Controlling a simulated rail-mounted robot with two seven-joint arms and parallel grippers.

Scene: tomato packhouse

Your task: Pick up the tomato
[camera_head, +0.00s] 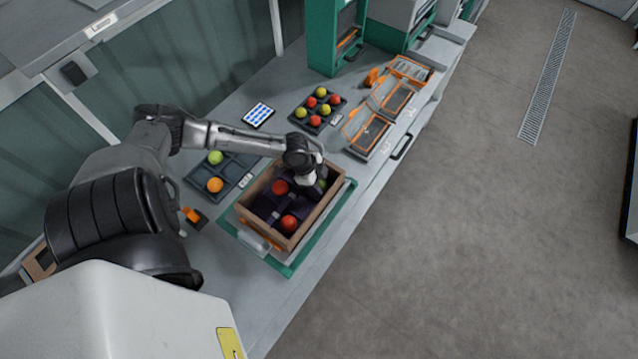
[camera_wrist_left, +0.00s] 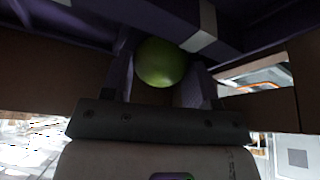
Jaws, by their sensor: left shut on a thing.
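A green tomato (camera_wrist_left: 160,62) sits between the two fingers of my left gripper (camera_wrist_left: 161,78), which is shut on it. In the head view my left gripper (camera_head: 316,184) reaches down into the far right corner of a brown crate (camera_head: 309,221), and the green tomato (camera_head: 323,184) shows only partly beside it. Two red tomatoes lie in the crate's dark purple compartments, one near the far left (camera_head: 280,187) and one at the near side (camera_head: 289,223). Whether the green tomato touches the crate's insert is not clear. My right gripper is not in view.
The crate stands on a green-edged mat (camera_head: 291,270) on the bench. A dark tray (camera_head: 240,165) to its left holds a green and an orange tomato. A tray behind (camera_head: 334,117) holds several red and yellow-green tomatoes. Orange-trimmed equipment (camera_head: 370,136) stands to the right.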

